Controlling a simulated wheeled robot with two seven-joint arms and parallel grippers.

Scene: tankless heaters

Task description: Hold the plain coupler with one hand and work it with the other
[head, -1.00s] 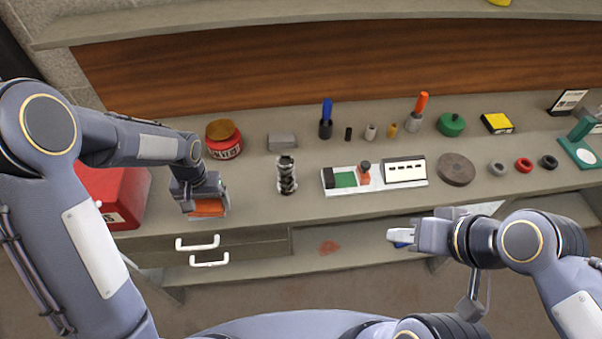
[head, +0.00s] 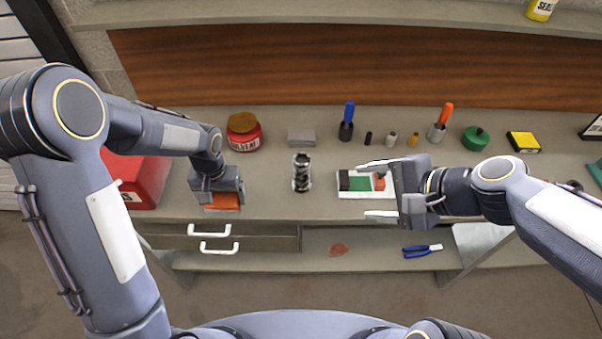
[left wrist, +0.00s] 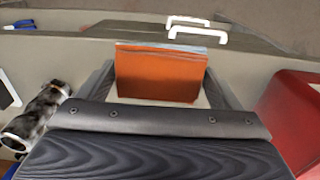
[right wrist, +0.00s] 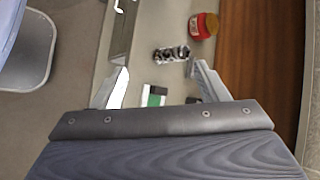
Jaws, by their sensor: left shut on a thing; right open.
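The likely plain coupler is a shiny silver and dark cylinder (head: 301,172) on the bench in the head view; I cannot confirm which item bears that name. It also shows in the left wrist view (left wrist: 38,112) and right wrist view (right wrist: 171,54). My left gripper (head: 222,203), left of the cylinder and apart from it, is shut on an orange block (left wrist: 158,75) with a grey top edge. My right gripper (head: 373,189) is open and empty. Its fingers point left toward the cylinder, above a white tray (head: 347,195), which the gripper partly hides.
A red box (head: 150,182) stands left of my left gripper. A red jar (head: 244,143), a grey block (head: 301,137) and several small tools line the bench's back. Drawer handles (head: 210,230) project in front.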

